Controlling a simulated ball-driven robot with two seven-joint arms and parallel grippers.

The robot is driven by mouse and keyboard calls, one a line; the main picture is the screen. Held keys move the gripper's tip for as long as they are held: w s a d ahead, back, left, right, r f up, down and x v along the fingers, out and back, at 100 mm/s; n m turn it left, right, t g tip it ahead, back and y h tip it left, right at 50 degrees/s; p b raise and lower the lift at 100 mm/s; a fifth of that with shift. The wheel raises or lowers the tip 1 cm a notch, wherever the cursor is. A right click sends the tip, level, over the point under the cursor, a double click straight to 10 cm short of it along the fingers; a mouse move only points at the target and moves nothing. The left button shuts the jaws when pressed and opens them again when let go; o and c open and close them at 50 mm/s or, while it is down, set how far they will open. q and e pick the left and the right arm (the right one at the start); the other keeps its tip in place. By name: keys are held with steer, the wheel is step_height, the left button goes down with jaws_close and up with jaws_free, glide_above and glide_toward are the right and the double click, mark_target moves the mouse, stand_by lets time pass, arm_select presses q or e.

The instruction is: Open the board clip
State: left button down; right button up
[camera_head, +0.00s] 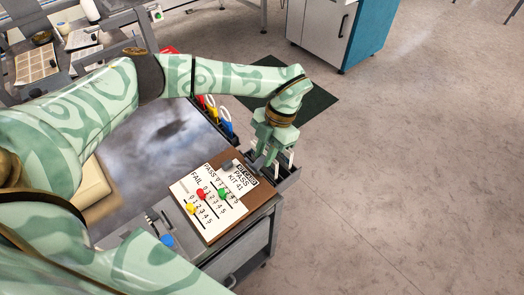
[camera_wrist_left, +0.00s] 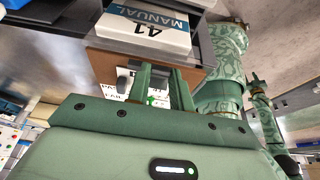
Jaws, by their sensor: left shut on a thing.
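A brown board (camera_head: 213,236) lies on the bench, with white FAIL and PASS sheets on it. A grey board clip (camera_head: 228,165) sits at its far edge, partly hidden by my gripper. My left gripper (camera_head: 264,162) reaches down at the board's far corner. In the wrist view its two fingers (camera_wrist_left: 164,88) stand at the board. It is shut on what looks like the clip, but the contact is hard to see.
Red, yellow and green slider knobs (camera_head: 201,193) stand on the sheets. Colored-handled items (camera_head: 225,121) stand along the bench's far edge. Open floor (camera_head: 400,170) lies to the right.

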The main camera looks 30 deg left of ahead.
stand_by(0.3)
arm_select(q)
steer(key=c, duration=1.2)
jaws_free()
steer(key=shift+c, duration=0.2)
steer(key=p+v, duration=0.3)
steer(key=v, duration=1.3)
steer(key=shift+w, duration=0.3)
arm_select(e)
steer(key=r, duration=0.1)
steer(key=w+r, duration=0.1)
steer(key=r, duration=0.1)
steer(key=shift+w, duration=0.2)
